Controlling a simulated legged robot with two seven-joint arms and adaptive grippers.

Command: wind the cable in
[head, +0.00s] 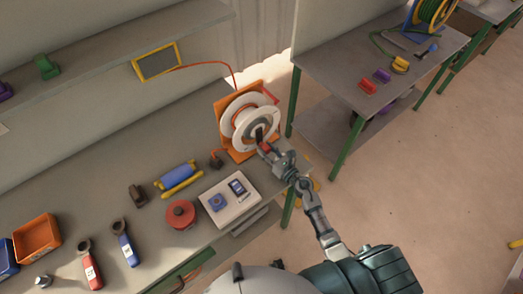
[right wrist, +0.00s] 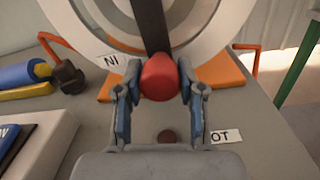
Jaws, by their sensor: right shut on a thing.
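The cable reel, with white discs (head: 234,110) on an orange stand (head: 224,104), stands at the bench's right end. An orange cable (head: 208,64) runs from behind it to a yellow-framed dark panel (head: 157,62) on the wall. In the right wrist view a dark crank arm (right wrist: 151,25) points down the white disc (right wrist: 205,22) to a red knob (right wrist: 160,77). My right gripper (head: 265,149) is shut on this red knob, its fingers on both sides. Labels reading "NI" (right wrist: 112,62) and "OT" (right wrist: 226,136) lie left and right. My left gripper is not in view.
Left of the reel are a dark plug (head: 216,158), a blue roll (head: 176,174), a red disc-shaped thing (head: 181,214) and a white tray (head: 218,216). Several tools and bins lie farther left. Another table (head: 345,60) stands to the right, across a gap.

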